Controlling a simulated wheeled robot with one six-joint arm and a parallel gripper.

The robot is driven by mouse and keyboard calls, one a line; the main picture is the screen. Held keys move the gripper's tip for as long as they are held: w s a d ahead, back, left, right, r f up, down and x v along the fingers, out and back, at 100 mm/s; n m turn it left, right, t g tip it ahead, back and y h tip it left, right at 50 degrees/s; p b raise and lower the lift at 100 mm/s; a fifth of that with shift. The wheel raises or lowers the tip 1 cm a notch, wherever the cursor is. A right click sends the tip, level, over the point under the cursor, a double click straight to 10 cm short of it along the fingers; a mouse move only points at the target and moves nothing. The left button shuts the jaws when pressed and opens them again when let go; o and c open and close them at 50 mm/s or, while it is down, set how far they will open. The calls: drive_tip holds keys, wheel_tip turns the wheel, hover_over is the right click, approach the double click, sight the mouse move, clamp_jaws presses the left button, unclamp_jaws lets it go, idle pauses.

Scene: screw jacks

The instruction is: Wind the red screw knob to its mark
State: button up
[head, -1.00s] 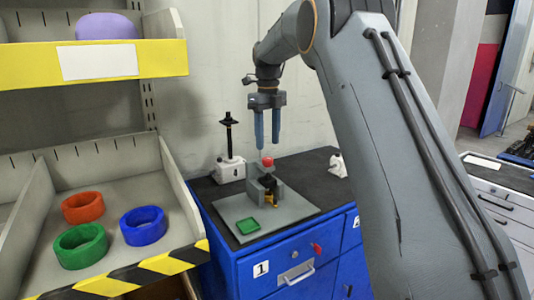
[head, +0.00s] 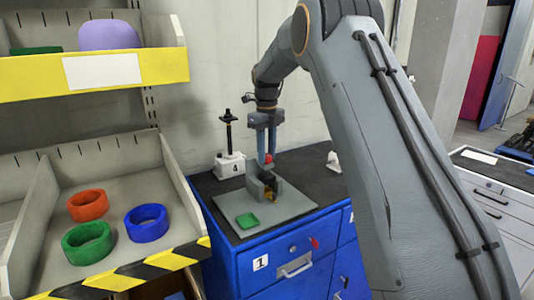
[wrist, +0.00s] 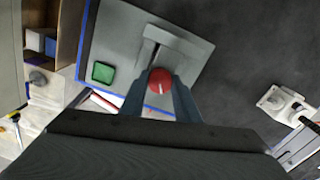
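The red screw knob (head: 267,158) sits on top of a grey block-shaped jack (head: 254,190) on a grey plate (head: 290,208). In the wrist view the red knob (wrist: 159,80) shows a short pale line on its top. My gripper (head: 267,157) points down over the jack with its fingers around the knob. In the wrist view the gripper's fingers (wrist: 160,82) press against both sides of the knob. A brass-coloured part (head: 270,194) shows low in the jack. The mark to reach cannot be made out.
A white jack labelled 4 (head: 230,165) with a black post stands behind. A white piece (head: 334,161) sits at the right. A shelf (head: 120,207) with coloured rings is close on the left.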

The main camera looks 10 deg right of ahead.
drive_tip(key=shift+c, duration=0.5)
drive_tip(key=shift+n, duration=0.4)
